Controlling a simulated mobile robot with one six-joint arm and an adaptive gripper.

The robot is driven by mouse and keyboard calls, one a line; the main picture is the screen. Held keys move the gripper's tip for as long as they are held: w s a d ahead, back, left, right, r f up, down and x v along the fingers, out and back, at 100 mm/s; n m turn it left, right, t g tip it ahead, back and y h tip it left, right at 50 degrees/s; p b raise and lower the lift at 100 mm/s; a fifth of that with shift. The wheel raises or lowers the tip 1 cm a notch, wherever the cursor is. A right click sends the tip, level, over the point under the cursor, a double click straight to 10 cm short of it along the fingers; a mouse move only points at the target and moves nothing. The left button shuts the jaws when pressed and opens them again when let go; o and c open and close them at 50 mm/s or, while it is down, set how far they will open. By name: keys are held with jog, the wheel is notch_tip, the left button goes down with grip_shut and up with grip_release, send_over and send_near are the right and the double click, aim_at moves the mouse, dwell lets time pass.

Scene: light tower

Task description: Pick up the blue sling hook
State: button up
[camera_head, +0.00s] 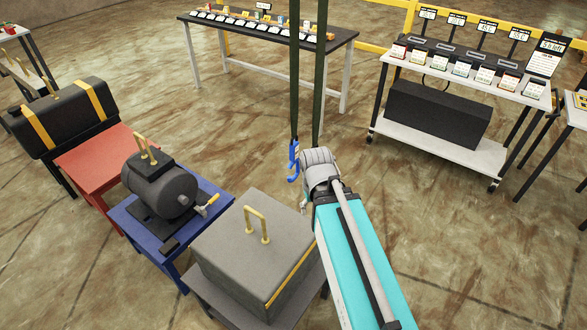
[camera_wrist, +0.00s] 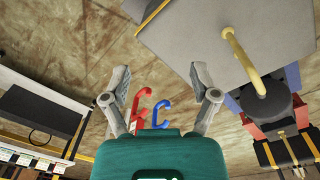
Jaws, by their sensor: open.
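The blue sling hook (camera_head: 293,160) hangs at the lower end of a dark green strap (camera_head: 294,85) in the head view, just left of my grey wrist. In the wrist view the blue hook (camera_wrist: 162,114) shows low in the middle, beside a red hook (camera_wrist: 138,108) on its left. My gripper (camera_wrist: 160,72) has its two fingers spread wide and empty. Both hooks appear in the gap between the fingers, nearer the right one for blue; I cannot tell their depth. In the head view my arm hides most of the gripper and the red hook.
A second strap (camera_head: 321,75) hangs behind my wrist. A grey box with a brass handle (camera_head: 250,255) stands below left. Left of it are a motor on a blue table (camera_head: 205,235), a red table (camera_head: 95,165) and a black case (camera_head: 65,118). Label-covered tables stand behind.

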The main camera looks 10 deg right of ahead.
jog(key=w+f+n+t+h+b, duration=0.2)
jog(key=w+n+h+b, duration=0.1)
jog(key=w+n, duration=0.35)
jog(key=n+t+h+b, duration=0.6)
jog(key=n+t+b, duration=0.15)
jog(key=n, duration=1.25)
send_near(292, 149)
jog(key=shift+v, duration=0.95)
jog(key=shift+w+a, duration=0.1)
jog(key=shift+w, duration=0.1)
jog(key=shift+b+x, duration=1.85)
jog(key=shift+x, duration=2.4)
jog(key=shift+f, duration=0.15)
jog(key=shift+b+x, duration=1)
jog(key=shift+x, duration=1.55)
jog(key=shift+s, duration=0.1)
